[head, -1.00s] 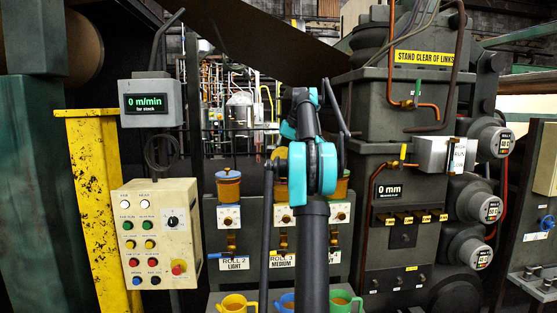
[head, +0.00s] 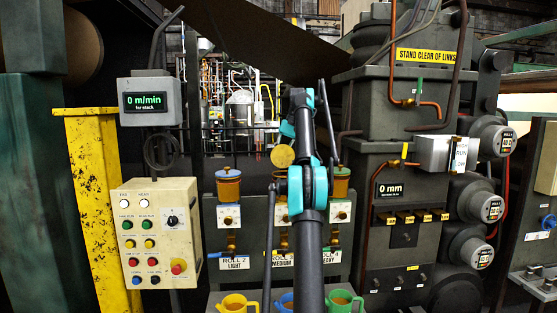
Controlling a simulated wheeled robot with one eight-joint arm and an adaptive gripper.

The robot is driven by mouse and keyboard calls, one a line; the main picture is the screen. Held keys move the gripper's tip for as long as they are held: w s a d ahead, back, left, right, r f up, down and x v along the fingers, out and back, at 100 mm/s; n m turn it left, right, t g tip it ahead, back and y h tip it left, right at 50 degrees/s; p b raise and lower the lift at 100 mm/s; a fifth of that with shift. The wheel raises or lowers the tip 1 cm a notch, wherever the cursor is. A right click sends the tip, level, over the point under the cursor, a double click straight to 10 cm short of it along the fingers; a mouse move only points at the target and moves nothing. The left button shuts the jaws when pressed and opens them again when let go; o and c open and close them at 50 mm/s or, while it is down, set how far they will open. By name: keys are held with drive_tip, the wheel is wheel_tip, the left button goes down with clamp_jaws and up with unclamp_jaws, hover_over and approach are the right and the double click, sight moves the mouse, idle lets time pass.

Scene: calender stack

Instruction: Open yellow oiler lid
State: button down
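The middle oiler (head: 281,187) is on the dark panel above the "MEDIUM" label, mostly hidden behind my arm. Its yellow lid (head: 282,155) shows as a round disc facing the camera, which looks raised on edge above the cup. The left oiler (head: 228,188) has a blue lid on top, and the right oiler (head: 342,187) has a green lid on top. My arm rises in front of the middle oiler. My gripper cannot be made out, so its contact with the lid cannot be told.
A yellow jug (head: 234,303), a blue jug, mostly hidden, and a green jug (head: 342,301) stand below the panel. A button box (head: 159,235) is at the left. A machine column with copper pipes (head: 433,108) is close at the right.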

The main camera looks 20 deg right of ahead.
idle(0.4)
drive_tip(key=c, duration=1.5)
unclamp_jaws()
drive_tip(key=shift+c, duration=0.2)
